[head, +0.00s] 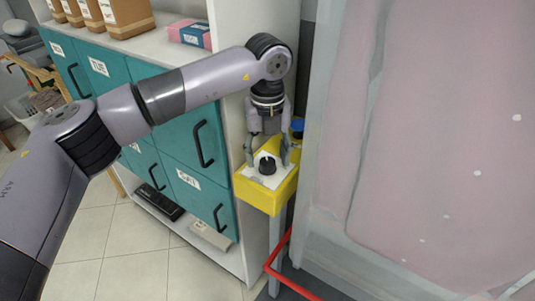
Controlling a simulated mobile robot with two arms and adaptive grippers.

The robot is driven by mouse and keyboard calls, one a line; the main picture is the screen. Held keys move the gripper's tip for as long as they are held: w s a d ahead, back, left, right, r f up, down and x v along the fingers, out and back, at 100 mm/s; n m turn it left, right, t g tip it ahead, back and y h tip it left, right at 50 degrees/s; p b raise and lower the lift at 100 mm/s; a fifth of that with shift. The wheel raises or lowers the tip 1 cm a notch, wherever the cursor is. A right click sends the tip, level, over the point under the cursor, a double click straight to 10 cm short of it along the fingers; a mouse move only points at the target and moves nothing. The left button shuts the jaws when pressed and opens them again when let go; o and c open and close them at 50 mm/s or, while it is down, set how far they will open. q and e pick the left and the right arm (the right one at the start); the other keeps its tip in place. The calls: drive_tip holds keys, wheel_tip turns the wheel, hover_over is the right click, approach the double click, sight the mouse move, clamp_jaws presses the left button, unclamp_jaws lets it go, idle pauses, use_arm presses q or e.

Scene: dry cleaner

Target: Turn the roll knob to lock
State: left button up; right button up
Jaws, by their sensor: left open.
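The roll knob (267,164) is a small black dial on a white plate on top of a yellow box (262,196). The box stands on a grey post between the cabinet and the large pink panel. My left gripper (268,160) points down over the box, its two fingers apart, one on each side of the knob. I cannot tell whether the fingers touch the knob. The markings around the knob are too small to read. My right gripper is not in view.
A white cabinet with teal doors (208,145) and black handles stands left of the box. A blue round object (297,125) sits just behind the gripper. The large pink fabric panel (440,130) fills the right. Tiled floor is open at lower left.

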use_arm(q)
drive_tip(key=shift+f, duration=0.75)
drive_tip(key=shift+c, duration=0.4)
drive_tip(key=c, duration=1.1)
